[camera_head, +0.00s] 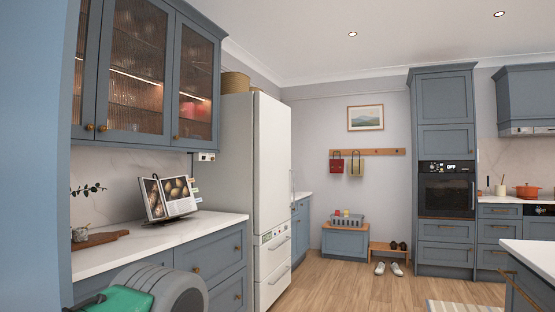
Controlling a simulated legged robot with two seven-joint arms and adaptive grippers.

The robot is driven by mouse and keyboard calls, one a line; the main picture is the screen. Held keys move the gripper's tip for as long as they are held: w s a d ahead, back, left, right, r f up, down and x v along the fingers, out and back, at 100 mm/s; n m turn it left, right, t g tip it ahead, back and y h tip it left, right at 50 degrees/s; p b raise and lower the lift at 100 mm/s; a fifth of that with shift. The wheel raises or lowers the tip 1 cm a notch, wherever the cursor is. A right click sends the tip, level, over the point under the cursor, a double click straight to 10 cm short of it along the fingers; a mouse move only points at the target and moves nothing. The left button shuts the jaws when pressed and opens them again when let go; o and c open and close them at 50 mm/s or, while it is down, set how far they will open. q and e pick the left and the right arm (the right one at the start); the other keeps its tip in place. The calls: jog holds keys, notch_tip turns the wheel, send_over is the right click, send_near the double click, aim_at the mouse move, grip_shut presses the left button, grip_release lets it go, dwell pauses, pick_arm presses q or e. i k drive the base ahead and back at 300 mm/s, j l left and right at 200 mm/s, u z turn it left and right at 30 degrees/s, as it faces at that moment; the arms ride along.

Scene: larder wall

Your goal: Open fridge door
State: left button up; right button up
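The fridge (238,165) is a tall white unit standing beyond the left-hand counter. I see its side and, at a steep angle, its front. The tall upper fridge door (272,160) looks shut, flush with the body. A thin upright handle (292,186) shows at the door's far edge. Below it are white drawer fronts with bar handles, and they look shut. Neither of my grippers is in view, so nothing of mine is seen touching the fridge.
The left-hand counter (215,222) holds an open book (168,198) on a stand. Glass-fronted wall cabinets (150,70) hang above. Shoes (390,268) and a low bench stand by the back wall. An island (530,255) is at right. The wooden floor (345,290) between is clear.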

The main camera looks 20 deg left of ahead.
aim_at(272, 118)
jog(key=i+z, duration=0.1)
jog(key=i, duration=4.75)
jog(key=j, duration=0.1)
